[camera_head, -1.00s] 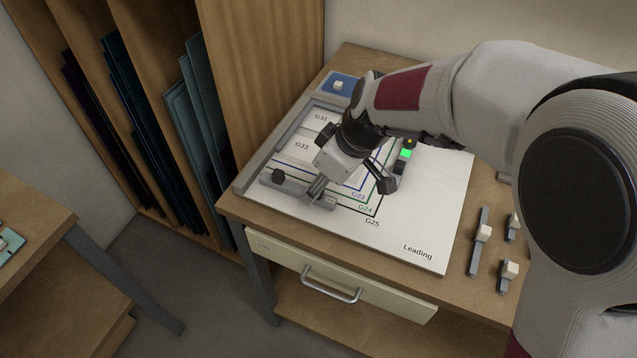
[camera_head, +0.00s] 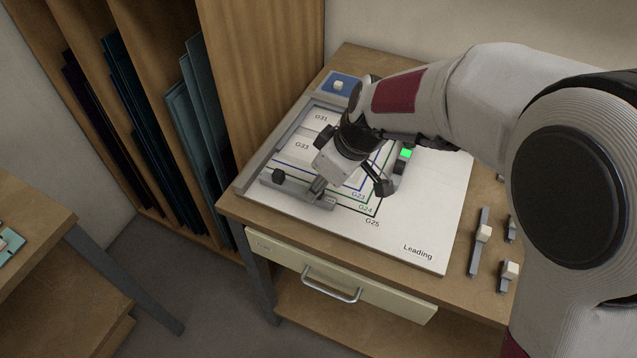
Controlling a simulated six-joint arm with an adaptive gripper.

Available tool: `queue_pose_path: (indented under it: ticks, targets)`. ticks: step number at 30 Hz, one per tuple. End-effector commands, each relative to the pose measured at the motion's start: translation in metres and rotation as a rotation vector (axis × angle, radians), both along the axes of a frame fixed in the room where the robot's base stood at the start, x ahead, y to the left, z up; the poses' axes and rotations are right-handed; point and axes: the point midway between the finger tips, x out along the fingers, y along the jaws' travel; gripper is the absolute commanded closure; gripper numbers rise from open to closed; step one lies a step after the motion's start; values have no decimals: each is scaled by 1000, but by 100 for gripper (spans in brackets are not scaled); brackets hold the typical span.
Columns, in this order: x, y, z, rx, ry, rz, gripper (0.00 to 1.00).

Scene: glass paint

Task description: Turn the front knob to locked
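A grey bar (camera_head: 330,203) lies along the front of the white board, with a small black round knob (camera_head: 278,175) near its left end. This looks like the front knob; I cannot read its lock position. My gripper (camera_head: 355,161) is over the board, right of and above this knob, tilted down to the left. Its two dark fingers are spread apart on either side of its pale body, with nothing visibly held. The gripper hides part of the board. I cannot tell whether it touches the bar.
The white board (camera_head: 420,225) has nested outlines and a "Leading" label. A blue pad (camera_head: 340,83) with a white knob lies behind. A drawer handle (camera_head: 331,285) juts out below.

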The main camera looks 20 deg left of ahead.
Motion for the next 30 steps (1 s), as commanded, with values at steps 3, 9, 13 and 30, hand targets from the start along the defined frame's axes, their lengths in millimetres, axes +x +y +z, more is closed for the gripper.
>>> queue_pose_path:
  ticks: [3, 9, 13, 30]
  targets:
    - [-1, 0, 0, -1, 1, -19, 99]
    - [-1, 0, 0, -1, 0, -75, 99]
    - [-1, 0, 0, -1, -1, -123, 99]
    - [-2, 0, 0, -1, 0, -360, 99]
